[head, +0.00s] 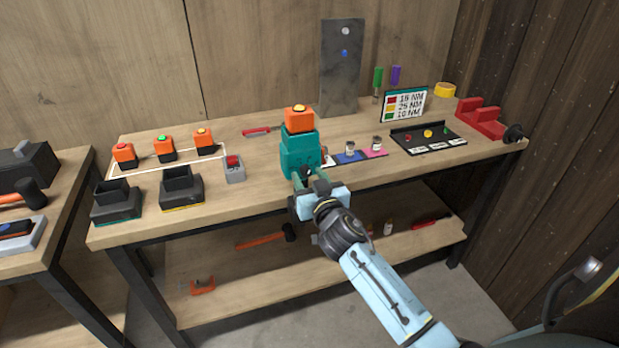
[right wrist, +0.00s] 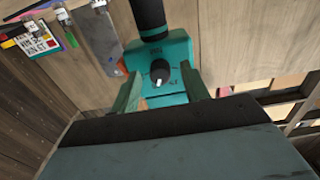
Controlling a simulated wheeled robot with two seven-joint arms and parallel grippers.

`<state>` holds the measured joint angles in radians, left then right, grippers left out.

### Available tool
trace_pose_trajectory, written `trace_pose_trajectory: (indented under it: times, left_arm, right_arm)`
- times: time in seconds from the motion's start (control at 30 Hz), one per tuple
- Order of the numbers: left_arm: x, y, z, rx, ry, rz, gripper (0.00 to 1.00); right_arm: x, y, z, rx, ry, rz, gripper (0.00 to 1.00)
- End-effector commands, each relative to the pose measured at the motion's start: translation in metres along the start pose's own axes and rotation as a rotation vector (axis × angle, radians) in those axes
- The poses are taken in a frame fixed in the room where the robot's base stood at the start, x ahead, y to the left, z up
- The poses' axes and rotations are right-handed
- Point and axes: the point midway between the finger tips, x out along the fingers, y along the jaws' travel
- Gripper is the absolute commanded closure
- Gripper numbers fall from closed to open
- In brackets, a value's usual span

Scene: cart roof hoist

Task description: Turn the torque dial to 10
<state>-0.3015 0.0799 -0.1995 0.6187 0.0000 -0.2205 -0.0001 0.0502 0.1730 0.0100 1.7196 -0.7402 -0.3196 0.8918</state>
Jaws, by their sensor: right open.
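The teal tool (head: 300,152) stands upright on the workbench with an orange battery (head: 298,118) on top. The torque dial (right wrist: 160,72), a black round knob with a white mark, shows on the tool's teal face in the right wrist view. The mark points toward the bottom of that picture; the markings around the dial are too small to read. My right gripper (head: 301,180) is at the front of the tool. In the right wrist view its two green fingers (right wrist: 162,90) are spread, one on each side of the dial. I cannot tell whether they touch anything. My left gripper is out of view.
A sign (head: 404,105) lists 15, 25 and 10 NM beside coloured squares. A black tray (head: 428,139) with coloured knobs and a red block (head: 480,117) stand to the right. Orange batteries (head: 164,149) and black chargers (head: 181,188) are to the left.

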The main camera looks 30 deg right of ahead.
Motion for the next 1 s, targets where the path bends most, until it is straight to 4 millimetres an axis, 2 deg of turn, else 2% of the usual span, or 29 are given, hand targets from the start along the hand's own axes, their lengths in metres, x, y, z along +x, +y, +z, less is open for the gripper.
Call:
trace_pose_trajectory:
  times: [0.3, 0.63, 1.0]
  left_arm:
    - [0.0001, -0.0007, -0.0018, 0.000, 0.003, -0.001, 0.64]
    - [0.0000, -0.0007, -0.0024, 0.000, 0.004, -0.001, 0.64]
    - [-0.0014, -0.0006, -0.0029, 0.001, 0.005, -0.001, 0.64]
  right_arm:
    - [0.0023, 0.0001, 0.0000, -0.001, 0.000, 0.000, 0.56]
    - [0.0021, 0.0001, 0.0000, -0.001, 0.000, 0.000, 0.99]
    - [0.0021, 0.0002, -0.0002, -0.064, 0.000, 0.000, 1.00]
